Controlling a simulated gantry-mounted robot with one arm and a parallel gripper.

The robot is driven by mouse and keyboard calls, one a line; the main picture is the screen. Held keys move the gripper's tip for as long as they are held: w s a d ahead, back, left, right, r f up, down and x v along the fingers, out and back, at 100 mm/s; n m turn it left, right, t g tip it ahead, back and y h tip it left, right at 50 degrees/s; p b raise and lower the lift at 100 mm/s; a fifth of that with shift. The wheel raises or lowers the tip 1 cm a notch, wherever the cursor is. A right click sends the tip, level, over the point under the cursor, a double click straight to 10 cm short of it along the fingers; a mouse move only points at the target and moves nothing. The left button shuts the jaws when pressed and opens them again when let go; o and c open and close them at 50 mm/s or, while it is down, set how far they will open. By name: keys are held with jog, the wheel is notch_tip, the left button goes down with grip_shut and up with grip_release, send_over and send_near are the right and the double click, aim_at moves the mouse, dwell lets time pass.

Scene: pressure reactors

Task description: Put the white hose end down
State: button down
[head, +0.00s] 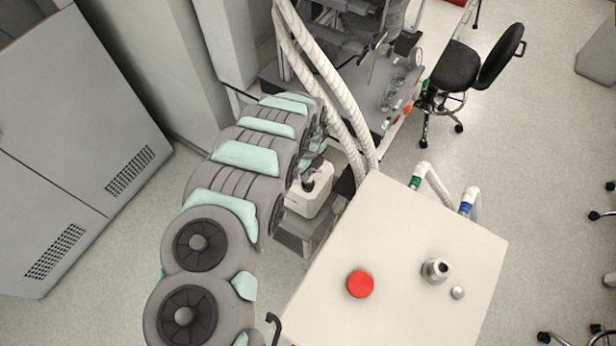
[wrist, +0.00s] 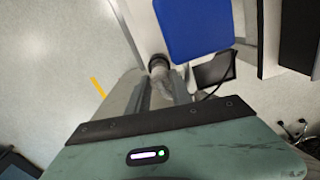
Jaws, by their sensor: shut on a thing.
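In the wrist view, my gripper (wrist: 157,88) is shut around a pale hose-like piece with a dark collar, which I take to be the white hose end (wrist: 168,80). It points away from my wrist, towards a white surface beside a blue panel. Whether it touches anything there cannot be told. In the head view, my grey and teal arm hides most of the gripper and the hose end. Two long white ribbed hoses (head: 334,82) run down from the top, just right of the arm, to behind the white cabinet; where they end is hidden.
A white cabinet (head: 420,265) with a red button (head: 360,284) stands at front right. Short white hoses with green and blue bands (head: 466,207) are at its back. A white canister (head: 311,196) stands beside my arm. A bench with glassware (head: 397,84) and a chair (head: 470,68) lie beyond.

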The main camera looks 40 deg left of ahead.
jog(key=shift+d+f, duration=0.15)
jog(key=shift+f, duration=1.95)
jog(key=shift+f, duration=0.2)
jog(key=c, duration=1.1)
grip_release()
jog(key=shift+c, duration=0.2)
jog(key=shift+r, duration=0.15)
jog(key=shift+r+b, duration=0.3)
jog(key=shift+r, duration=5.75)
